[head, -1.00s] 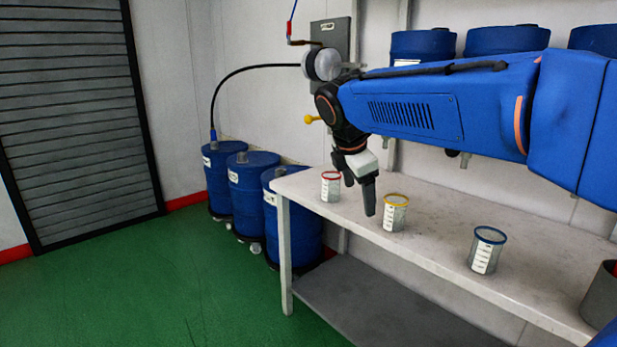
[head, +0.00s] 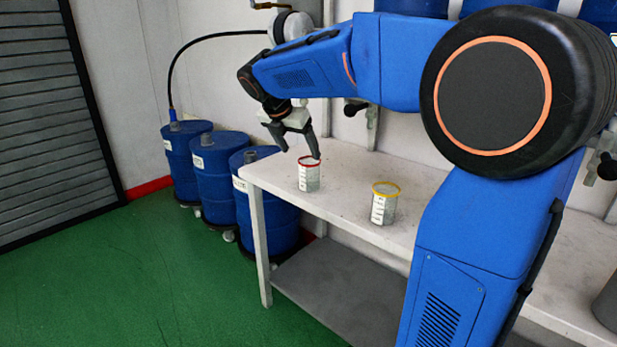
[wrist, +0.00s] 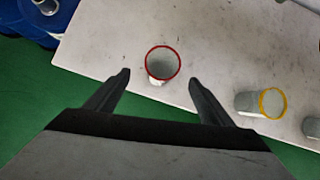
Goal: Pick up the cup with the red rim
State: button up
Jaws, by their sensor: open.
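The cup with the red rim (head: 309,176) stands upright on the white table near its left end. It is clear with a white marked label. In the wrist view the red-rimmed cup (wrist: 162,65) appears ahead of the fingertips and roughly centred between them. My gripper (head: 298,150) is open and empty, with its fingers pointing down just above and behind the cup in the head view. In the wrist view my gripper (wrist: 159,75) shows its two fingers spread wide, one to each side of the cup. I see no contact with the cup.
A yellow-rimmed cup (head: 384,205) stands to the right on the table (head: 350,182). In the wrist view, part of another cup (wrist: 312,127) shows at the right edge. Blue drums (head: 215,172) stand on the floor left of the table. A grey container (head: 607,303) is at the far right.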

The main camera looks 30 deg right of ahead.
aim_at(309, 167)
jog(key=x, duration=1)
jog(key=shift+s+d+f, duration=0.1)
jog(key=shift+d, duration=0.05)
jog(key=c, duration=1.1)
